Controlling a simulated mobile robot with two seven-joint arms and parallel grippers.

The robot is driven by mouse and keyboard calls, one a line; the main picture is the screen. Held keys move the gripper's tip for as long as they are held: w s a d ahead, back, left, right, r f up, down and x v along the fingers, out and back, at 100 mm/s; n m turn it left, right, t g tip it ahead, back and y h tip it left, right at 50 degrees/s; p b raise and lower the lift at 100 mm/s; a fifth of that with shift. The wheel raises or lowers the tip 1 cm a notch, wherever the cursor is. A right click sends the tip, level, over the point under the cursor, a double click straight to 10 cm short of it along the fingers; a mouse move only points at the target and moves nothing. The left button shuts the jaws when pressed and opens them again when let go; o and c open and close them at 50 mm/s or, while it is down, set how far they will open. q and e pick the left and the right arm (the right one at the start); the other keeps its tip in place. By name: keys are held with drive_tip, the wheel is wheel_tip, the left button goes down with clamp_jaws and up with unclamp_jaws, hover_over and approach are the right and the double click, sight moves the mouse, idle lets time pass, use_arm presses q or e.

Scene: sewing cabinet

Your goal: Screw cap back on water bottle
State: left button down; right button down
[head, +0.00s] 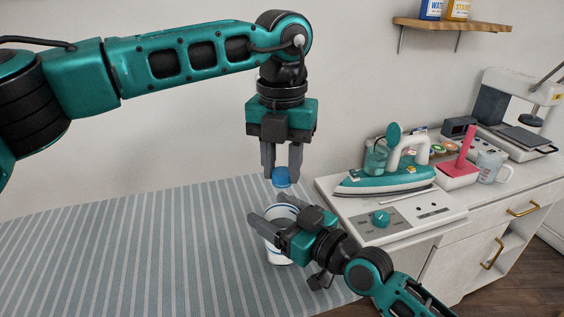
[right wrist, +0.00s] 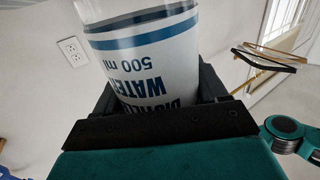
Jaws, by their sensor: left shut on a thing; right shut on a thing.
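The blue cap (head: 281,177) hangs between the fingertips of my left gripper (head: 281,172), which points straight down and is shut on it. The water bottle (head: 279,255), white with blue bands, stands below on the striped surface. The cap is a little above the bottle's top, with a gap between them. My right gripper (head: 272,226) reaches in from the right and is shut around the bottle's body. In the right wrist view the bottle (right wrist: 143,50) sits between the fingers, its blue lettering upside down. The bottle's mouth is hard to make out in the head view.
The striped ironing surface (head: 130,255) is clear to the left. At right, a white cabinet top holds a teal iron (head: 385,182), a control panel with a teal knob (head: 381,219), a pink object (head: 460,165), a measuring cup (head: 489,165) and a sewing machine (head: 520,110). A wall shelf (head: 455,25) holds two bottles.

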use_arm(q)
drive_tip(key=m, duration=0.7)
drive_tip(key=shift+m, duration=0.3)
drive_tip(key=m, duration=0.6)
drive_tip(key=shift+m, duration=0.4)
drive_tip(key=c, duration=0.8)
unclamp_jaws()
drive_tip(key=shift+r, duration=2.25)
drive_tip(key=shift+c, duration=0.2)
